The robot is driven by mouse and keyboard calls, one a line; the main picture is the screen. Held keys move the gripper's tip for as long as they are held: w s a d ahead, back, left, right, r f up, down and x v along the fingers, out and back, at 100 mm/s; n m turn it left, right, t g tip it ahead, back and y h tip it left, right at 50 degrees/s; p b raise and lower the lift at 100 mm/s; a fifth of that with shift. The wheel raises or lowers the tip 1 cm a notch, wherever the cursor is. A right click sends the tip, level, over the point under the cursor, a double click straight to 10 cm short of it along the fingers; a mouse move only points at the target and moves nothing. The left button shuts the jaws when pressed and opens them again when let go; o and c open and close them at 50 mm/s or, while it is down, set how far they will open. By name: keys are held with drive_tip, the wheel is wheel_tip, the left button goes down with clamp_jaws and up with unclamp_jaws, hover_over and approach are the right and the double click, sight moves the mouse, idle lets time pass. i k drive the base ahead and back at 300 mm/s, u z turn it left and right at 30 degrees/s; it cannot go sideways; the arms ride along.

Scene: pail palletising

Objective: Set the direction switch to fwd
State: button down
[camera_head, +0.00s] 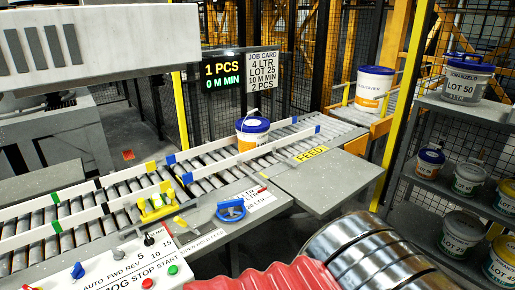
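The control panel (110,262) is at the lower left, in front of the roller conveyor. Its lettering reads AUTO FWD REV, with JOG STOP START nearer me. A small grey lever (120,253) stands just behind the FWD and REV lettering; it may be the direction switch, but its setting is too small to tell. A black knob (149,240) stands to its right by the numbers 5, 10, 15. A blue knob (78,270), a red button (147,283) and a green button (173,270) also sit on the panel. My gripper is not in view.
A blue-lidded pail (253,135) stands on the roller conveyor (205,163). A blue handle (230,210) and a yellow fixture (155,208) are beside the rollers. Red ridged and shiny banded surfaces fill the bottom middle. Shelves (440,185) with several pails stand right.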

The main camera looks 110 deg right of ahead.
sight(118, 253)
drive_tip(key=z, duration=3.35)
